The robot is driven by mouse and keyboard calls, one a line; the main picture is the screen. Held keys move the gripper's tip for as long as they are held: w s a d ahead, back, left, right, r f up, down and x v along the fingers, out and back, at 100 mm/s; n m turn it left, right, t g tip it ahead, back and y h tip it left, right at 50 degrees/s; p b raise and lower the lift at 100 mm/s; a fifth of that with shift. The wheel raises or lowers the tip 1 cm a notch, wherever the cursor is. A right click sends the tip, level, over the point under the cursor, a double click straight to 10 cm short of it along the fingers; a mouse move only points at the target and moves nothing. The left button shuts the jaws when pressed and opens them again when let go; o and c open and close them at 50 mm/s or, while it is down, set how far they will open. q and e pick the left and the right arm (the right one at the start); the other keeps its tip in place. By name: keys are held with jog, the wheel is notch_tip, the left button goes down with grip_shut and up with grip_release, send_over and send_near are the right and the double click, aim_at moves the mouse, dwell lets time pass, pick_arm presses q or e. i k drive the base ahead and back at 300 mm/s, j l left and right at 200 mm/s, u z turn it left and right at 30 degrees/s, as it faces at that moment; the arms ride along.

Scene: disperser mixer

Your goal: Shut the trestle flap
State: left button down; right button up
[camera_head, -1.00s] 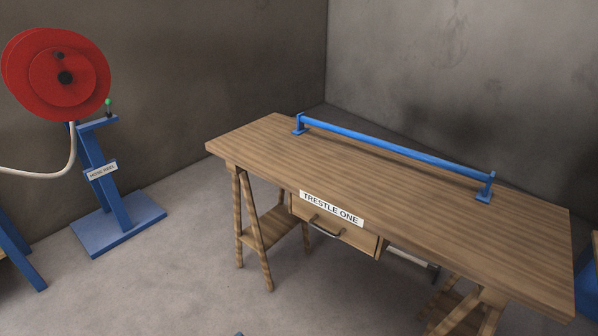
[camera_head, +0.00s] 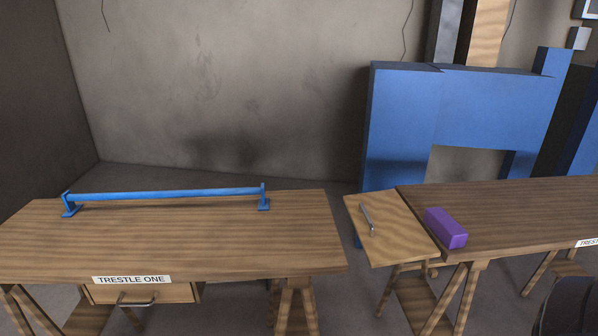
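The trestle flap (camera_head: 397,240) is a pale wooden panel at the left end of the right-hand trestle table (camera_head: 500,205). It sticks out to the left, roughly level with the tabletop or slightly tilted; I cannot tell exactly. A grey metal handle (camera_head: 366,217) lies on its upper face near the outer edge. Neither of my grippers can be made out in this view.
A purple block (camera_head: 445,228) sits on the right table beside the flap. The table labelled TRESTLE ONE (camera_head: 170,240), with a blue rail (camera_head: 165,194) and a drawer (camera_head: 140,293), stands left across a narrow gap. A blue machine frame (camera_head: 400,120) stands behind.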

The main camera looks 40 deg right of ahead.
aim_at(389, 234)
jog(key=z, duration=1.9)
